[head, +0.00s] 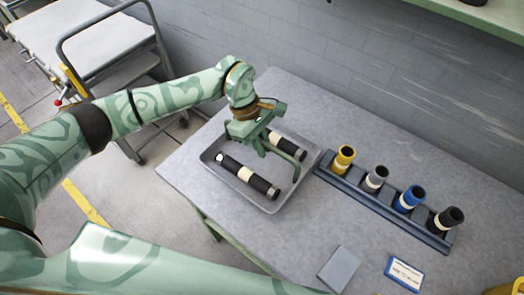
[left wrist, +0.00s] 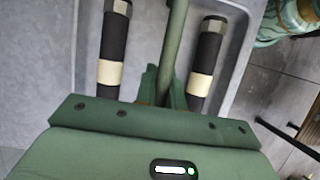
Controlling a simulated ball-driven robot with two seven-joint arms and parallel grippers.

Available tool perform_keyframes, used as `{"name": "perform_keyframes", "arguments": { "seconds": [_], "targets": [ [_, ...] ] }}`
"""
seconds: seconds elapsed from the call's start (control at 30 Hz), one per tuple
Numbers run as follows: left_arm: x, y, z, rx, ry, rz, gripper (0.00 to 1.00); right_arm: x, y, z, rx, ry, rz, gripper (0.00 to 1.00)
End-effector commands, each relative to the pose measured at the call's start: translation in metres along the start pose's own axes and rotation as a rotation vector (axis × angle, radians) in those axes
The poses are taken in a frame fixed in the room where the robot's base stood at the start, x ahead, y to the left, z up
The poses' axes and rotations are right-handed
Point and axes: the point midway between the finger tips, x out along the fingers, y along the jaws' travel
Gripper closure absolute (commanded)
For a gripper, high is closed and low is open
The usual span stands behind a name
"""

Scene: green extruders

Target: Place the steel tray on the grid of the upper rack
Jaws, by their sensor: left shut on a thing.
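The steel tray (head: 213,151) is a shallow grey tray on the grey table, holding two black cylinders with cream bands, the nearer one (head: 246,177) and the farther one (head: 288,146). A green bar-like handle (head: 290,160) arches over the tray between them. My left gripper (head: 262,143) points down over the tray, shut on this handle. In the left wrist view the handle (left wrist: 174,45) runs up between the cylinders, and the tray (left wrist: 148,50) lies below. The tray appears to rest on the table. The upper rack's grid is not identifiable. My right gripper is out of view.
A dark rack (head: 375,209) with yellow, grey, blue and black cylinders stands right of the tray. A grey block (head: 340,268) and a blue-white box (head: 404,273) lie in front. A green shelf edge (head: 470,14) is at upper right. A cart (head: 90,45) stands left, on the floor.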

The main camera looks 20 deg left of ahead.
Motion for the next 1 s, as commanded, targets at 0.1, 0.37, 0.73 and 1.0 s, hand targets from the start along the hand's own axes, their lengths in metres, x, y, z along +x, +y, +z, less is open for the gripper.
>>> {"name": "perform_keyframes", "arguments": {
  "seconds": [0.1,0.37,0.73,1.0],
  "targets": [
    [0.009,0.003,-0.006,-0.001,-0.003,-0.001,1.00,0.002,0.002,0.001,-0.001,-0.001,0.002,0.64],
    [0.030,0.004,-0.015,0.001,-0.001,0.003,1.00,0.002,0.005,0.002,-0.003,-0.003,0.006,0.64],
    [0.033,0.002,-0.017,0.000,0.001,0.000,0.68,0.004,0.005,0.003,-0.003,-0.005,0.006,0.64],
    [0.032,0.002,-0.016,0.000,0.001,0.000,0.68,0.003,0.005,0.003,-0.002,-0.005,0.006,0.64]
  ]
}}
